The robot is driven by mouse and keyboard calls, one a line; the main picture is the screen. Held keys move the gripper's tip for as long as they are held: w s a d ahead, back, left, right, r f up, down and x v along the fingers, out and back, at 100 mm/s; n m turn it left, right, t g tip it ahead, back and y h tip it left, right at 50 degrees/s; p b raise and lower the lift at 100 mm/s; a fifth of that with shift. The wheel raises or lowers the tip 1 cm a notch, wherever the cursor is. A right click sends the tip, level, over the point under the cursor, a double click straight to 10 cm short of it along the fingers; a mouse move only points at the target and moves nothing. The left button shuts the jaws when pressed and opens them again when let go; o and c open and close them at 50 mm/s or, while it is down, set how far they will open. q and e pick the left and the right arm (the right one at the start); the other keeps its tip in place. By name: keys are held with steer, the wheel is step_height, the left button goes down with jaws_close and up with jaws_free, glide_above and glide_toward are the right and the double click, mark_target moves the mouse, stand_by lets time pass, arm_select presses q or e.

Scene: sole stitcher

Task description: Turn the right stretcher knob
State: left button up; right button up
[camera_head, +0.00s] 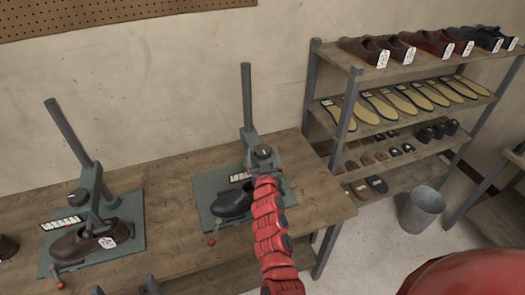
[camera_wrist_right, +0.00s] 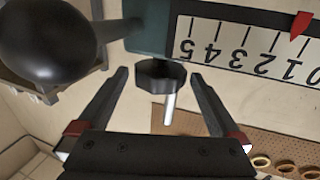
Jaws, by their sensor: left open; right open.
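The right stretcher (camera_head: 247,135) is a teal stand with a tall dark post on the right part of the bench, with a dark shoe (camera_head: 232,204) on its base. Its dark faceted knob (camera_head: 263,151) sits at the stand's upper part; in the right wrist view the knob (camera_wrist_right: 162,75) has a pale shaft. My right gripper (camera_head: 265,166) is open, its fingers on either side of the knob, with visible gaps. A numbered scale (camera_wrist_right: 245,48) with a red pointer (camera_wrist_right: 300,25) is beside it. My left gripper (camera_head: 125,288) is open and empty at the bottom edge.
The left stretcher (camera_head: 92,185) holds a brown tagged shoe (camera_head: 90,240). A shelf rack (camera_head: 345,115) with shoes and soles stands right, a grey bucket (camera_head: 422,210) on the floor. A black ball (camera_wrist_right: 45,40) shows close by in the right wrist view.

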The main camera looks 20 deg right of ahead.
steer(key=shift+b+x, duration=0.35)
steer(key=shift+x, duration=0.9)
steer(key=c, duration=1.3)
steer(key=m+g+h+b, duration=0.1)
steer(key=h+b, duration=0.1)
steer(key=b, duration=0.7)
steer(key=m+g+h+b, duration=0.1)
steer(key=m+h+b, duration=0.1)
steer(key=b, duration=0.8)
steer(key=m+g+h+b, duration=0.1)
steer(key=h+b, duration=0.1)
steer(key=b, duration=0.7)
steer(key=shift+f+m+b, duration=0.3)
steer(key=shift+f+b, duration=0.1)
steer(key=shift+r+h+b, duration=0.15)
steer(key=shift+h+b, duration=0.3)
steer(key=shift+h, duration=0.05)
steer(key=shift+d, duration=0.1)
